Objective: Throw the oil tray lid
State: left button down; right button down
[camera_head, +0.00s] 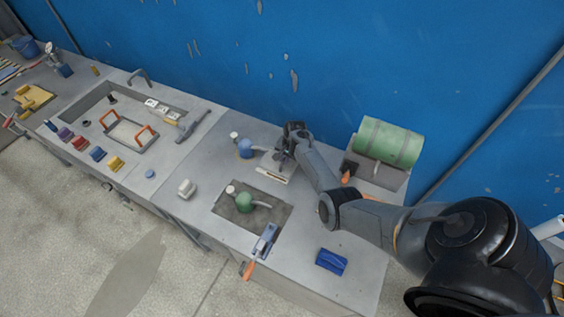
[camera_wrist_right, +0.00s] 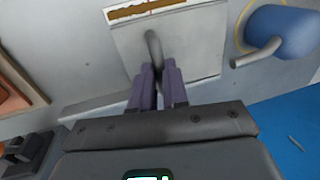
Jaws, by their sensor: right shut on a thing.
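The oil tray lid is a flat grey square plate (camera_wrist_right: 195,45) with a curved grey handle (camera_wrist_right: 152,45) in the right wrist view. My right gripper (camera_wrist_right: 158,72) is shut on the handle, its two purple-grey fingers close together. In the head view the right gripper (camera_head: 283,158) is at the back of the near bench, over the lid (camera_head: 268,160), which is partly hidden by it. A pale strip with a brown inside (camera_head: 274,174) shows at the lid's front edge. I cannot tell whether the lid is lifted. My left gripper is not in view.
A blue pot (camera_head: 245,148) stands just left of the lid. A green pot (camera_head: 244,202) sits in a recess in front. A green cylinder (camera_head: 388,142) is at the back right, a blue block (camera_head: 331,262) at the front right. The blue wall (camera_head: 330,60) stands behind.

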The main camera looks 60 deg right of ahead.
jog(key=shift+f, duration=0.1)
jog(key=c, duration=1.6)
grip_release()
jog(key=o, duration=0.5)
jog(key=shift+w, duration=0.25)
jog(key=shift+s, duration=0.1)
jog(key=shift+s+r, duration=0.1)
jog(key=shift+r, duration=0.7)
jog(key=r, duration=0.3)
jog(key=s+r, duration=0.1)
jog(key=r, duration=0.2)
jog(key=s+r+p, duration=0.1)
jog(key=r, duration=0.2)
jog(key=shift+d, duration=0.1)
